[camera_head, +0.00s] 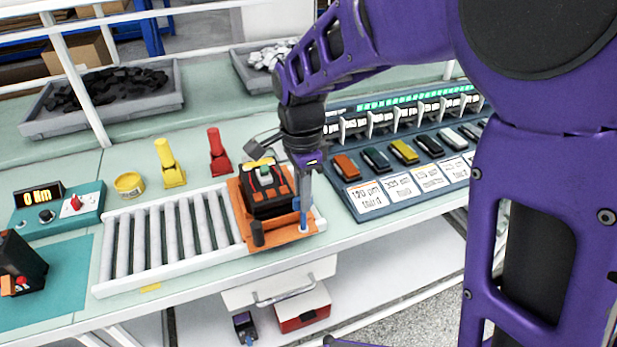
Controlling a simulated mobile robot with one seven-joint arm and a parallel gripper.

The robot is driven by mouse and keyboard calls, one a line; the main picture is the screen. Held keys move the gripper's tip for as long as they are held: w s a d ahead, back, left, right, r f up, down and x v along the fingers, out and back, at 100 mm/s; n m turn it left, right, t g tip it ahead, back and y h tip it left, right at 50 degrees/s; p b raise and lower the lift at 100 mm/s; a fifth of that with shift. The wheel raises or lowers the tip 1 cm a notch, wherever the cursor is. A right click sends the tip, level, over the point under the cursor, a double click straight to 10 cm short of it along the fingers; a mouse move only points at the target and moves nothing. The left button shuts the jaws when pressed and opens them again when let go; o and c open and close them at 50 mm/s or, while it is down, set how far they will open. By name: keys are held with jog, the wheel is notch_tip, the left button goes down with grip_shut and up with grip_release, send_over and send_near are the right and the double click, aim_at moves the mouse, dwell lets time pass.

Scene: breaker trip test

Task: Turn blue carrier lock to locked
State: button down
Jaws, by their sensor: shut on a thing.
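The blue carrier lock (303,222) is a small blue upright piece at the right front corner of an orange carrier (287,237). My gripper (304,198) reaches down from above and is shut on the lock. The fingers hide part of it, and I cannot tell whether it is at locked. A black breaker (266,200) with a green and red top sits upright on the carrier. A dark round post (257,233) stands at the carrier's front left.
The carrier sits at the right end of a roller conveyor (165,235). A rack with coloured breakers (405,152) and white cards is to the right. Yellow (170,170) and red (218,155) upright pieces stand behind. A teal test panel (65,212) is at the left.

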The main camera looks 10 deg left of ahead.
dwell(0.4)
jog(key=c, duration=0.8)
grip_release()
jog(key=shift+c, duration=0.2)
jog(key=shift+r, duration=0.15)
notch_tip(320, 180, up, 17)
jog(key=p, duration=0.2)
jog(key=shift+r, duration=0.1)
